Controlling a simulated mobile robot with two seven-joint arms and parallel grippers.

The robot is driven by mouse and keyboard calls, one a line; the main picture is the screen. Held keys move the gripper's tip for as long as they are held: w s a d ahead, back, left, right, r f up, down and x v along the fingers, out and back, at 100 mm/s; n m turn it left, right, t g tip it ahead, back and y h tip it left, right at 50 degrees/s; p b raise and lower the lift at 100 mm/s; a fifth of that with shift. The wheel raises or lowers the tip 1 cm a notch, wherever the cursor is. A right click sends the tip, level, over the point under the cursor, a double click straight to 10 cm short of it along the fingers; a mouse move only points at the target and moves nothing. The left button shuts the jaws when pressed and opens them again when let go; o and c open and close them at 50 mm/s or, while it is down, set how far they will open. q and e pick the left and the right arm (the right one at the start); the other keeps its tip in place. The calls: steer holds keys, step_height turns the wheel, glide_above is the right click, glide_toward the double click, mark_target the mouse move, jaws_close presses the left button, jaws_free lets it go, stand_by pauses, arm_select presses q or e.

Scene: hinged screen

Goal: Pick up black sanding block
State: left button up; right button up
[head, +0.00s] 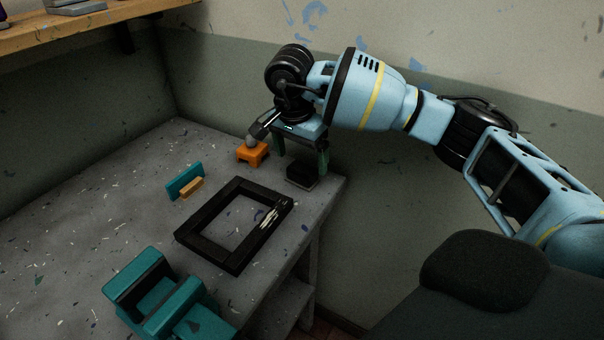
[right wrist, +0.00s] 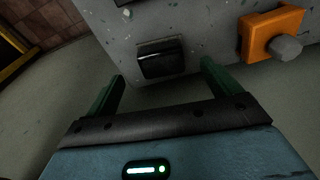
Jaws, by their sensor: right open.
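The black sanding block (head: 301,177) lies on the grey table near its right edge, and it also shows in the right wrist view (right wrist: 161,60). My right gripper (head: 302,160) is open and empty just above the block, fingers pointing down. In the right wrist view the gripper's green fingers (right wrist: 162,75) stand wide apart, with the block beyond and between their tips. No contact with the block is visible. My left gripper is not in view.
An orange block with a grey knob (head: 252,153) stands close left of the right gripper. A black rectangular frame (head: 205,248) lies in front. A small teal and tan piece (head: 185,183) and a larger teal fixture (head: 140,277) are further left. A shelf (head: 80,27) hangs at upper left.

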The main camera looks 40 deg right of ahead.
mark_target(302, 167)
steer(key=shift+f, duration=0.2)
steer(key=shift+w+d+f, duration=0.1)
steer(key=shift+d+f, duration=0.05)
steer(key=shift+f, duration=0.6)
steer(key=shift+w+d+f, duration=0.1)
steer(key=shift+d+f, duration=0.05)
steer(key=shift+f, duration=0.65)
steer(key=shift+w+d+f, duration=0.1)
steer(key=shift+d+f, duration=0.05)
steer(key=shift+f, duration=0.6)
steer(key=shift+c, duration=0.3)
steer(key=c, duration=1.1)
steer(key=shift+o, duration=0.2)
steer(key=shift+r, duration=0.15)
